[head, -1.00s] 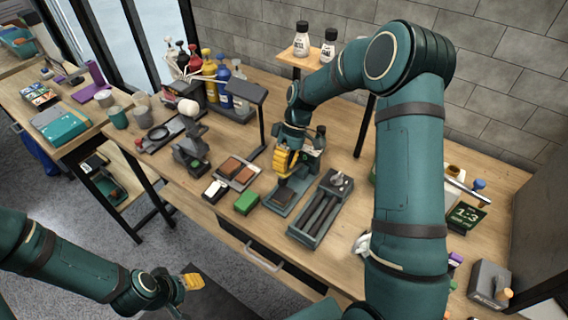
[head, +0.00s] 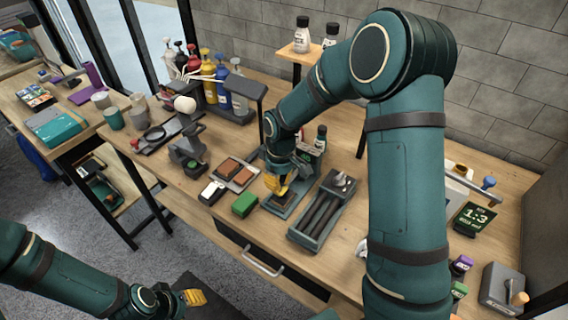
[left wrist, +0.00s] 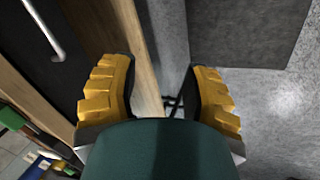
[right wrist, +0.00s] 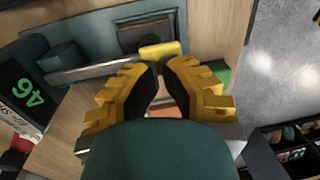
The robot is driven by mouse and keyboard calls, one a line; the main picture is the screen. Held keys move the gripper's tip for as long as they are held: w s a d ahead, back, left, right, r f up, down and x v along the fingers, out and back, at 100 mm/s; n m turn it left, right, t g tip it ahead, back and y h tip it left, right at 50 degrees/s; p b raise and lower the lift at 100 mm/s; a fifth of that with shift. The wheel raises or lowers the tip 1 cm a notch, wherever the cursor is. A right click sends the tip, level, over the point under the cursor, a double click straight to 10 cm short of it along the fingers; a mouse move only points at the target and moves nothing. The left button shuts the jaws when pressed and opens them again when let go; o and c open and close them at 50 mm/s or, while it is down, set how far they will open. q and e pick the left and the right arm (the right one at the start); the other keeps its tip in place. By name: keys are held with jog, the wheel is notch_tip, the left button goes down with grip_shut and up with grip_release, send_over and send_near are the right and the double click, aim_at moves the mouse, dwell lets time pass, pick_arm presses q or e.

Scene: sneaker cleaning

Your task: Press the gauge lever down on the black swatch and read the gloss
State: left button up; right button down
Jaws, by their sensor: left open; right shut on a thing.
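The gloss gauge (head: 298,187) is a grey-green base on the bench. The right wrist view shows its silver lever (right wrist: 105,72) with a yellow handle (right wrist: 162,50), low over the base. The black swatch (right wrist: 145,36) is a dark square in a frame beside the handle. My right gripper (head: 277,190) is shut on the lever handle; its fingertips (right wrist: 161,68) hide part of the contact. A tilted display (right wrist: 27,92) shows green digits like 46, but I cannot tell which way up they read. My left gripper (head: 195,297) is open and empty, off the bench's front edge.
Bottles (head: 222,85) stand behind. A drawer handle (head: 263,262) sticks out in front.

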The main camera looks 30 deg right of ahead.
notch_tip(320, 180, up, 4)
jog(key=p, duration=0.3)
pick_arm(q)
jog(key=r, duration=0.2)
jog(key=w+r+p, duration=0.1)
jog(key=r, duration=0.1)
jog(key=shift+d, duration=0.15)
pick_arm(e)
notch_tip(320, 180, up, 10)
pick_arm(q)
jog(key=shift+s, duration=0.1)
pick_arm(e)
jog(key=shift+s, duration=0.1)
